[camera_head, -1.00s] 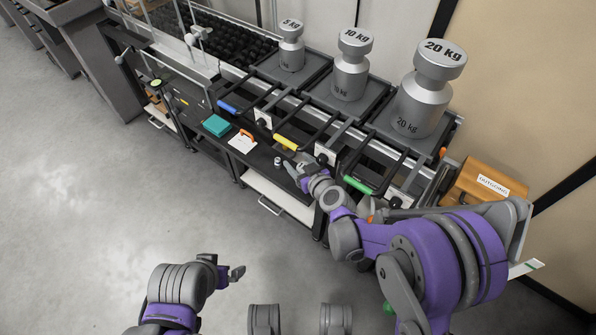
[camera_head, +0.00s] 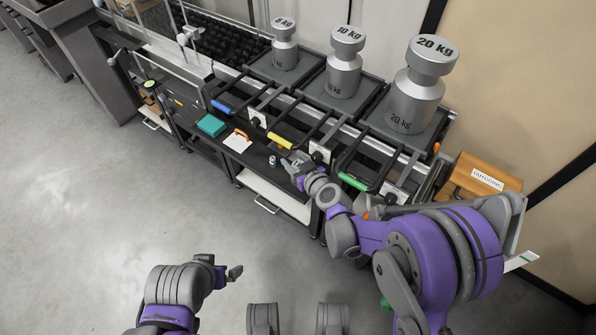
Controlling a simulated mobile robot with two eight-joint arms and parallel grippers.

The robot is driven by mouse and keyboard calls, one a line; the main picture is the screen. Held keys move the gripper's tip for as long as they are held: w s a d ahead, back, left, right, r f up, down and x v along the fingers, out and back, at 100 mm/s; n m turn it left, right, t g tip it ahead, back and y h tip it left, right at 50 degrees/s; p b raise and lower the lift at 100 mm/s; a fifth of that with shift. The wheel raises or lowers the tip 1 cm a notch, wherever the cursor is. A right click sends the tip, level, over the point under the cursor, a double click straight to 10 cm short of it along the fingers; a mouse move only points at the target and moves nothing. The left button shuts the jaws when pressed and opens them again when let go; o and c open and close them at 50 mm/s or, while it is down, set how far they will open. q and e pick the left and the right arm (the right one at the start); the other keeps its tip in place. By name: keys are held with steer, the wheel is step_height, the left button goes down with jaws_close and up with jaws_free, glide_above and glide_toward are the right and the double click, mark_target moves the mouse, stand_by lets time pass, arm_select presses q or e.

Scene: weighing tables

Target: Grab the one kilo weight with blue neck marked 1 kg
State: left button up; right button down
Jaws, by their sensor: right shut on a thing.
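My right gripper (camera_head: 293,170) is over the dark bench top (camera_head: 258,163), near its front edge. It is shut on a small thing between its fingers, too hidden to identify. A small silver cylinder (camera_head: 272,160), seemingly a weight, stands upright on the bench just left of this gripper and apart from it. Its marking and neck colour are too small to read, so I cannot tell which is the one kilo weight with the blue neck. My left gripper (camera_head: 234,273) is low over the floor, away from the bench; its opening is unclear.
Large weights marked 5 kg (camera_head: 285,50), 10 kg (camera_head: 344,70) and 20 kg (camera_head: 417,95) stand on platforms behind. Blue, yellow (camera_head: 281,141) and green handles line the front. A teal pad (camera_head: 212,125) and a white card (camera_head: 238,143) lie left. An orange outgoing case (camera_head: 480,180) is right.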

steer(key=shift+s+a+r, duration=0.25)
steer(key=shift+s+r, duration=0.1)
steer(key=shift+r, duration=0.05)
steer(key=s+a+r+p, duration=0.5)
steer(key=s+a+r, duration=0.2)
steer(key=s, duration=0.3)
steer(key=shift+s+a, duration=0.3)
steer(key=shift+a, duration=0.05)
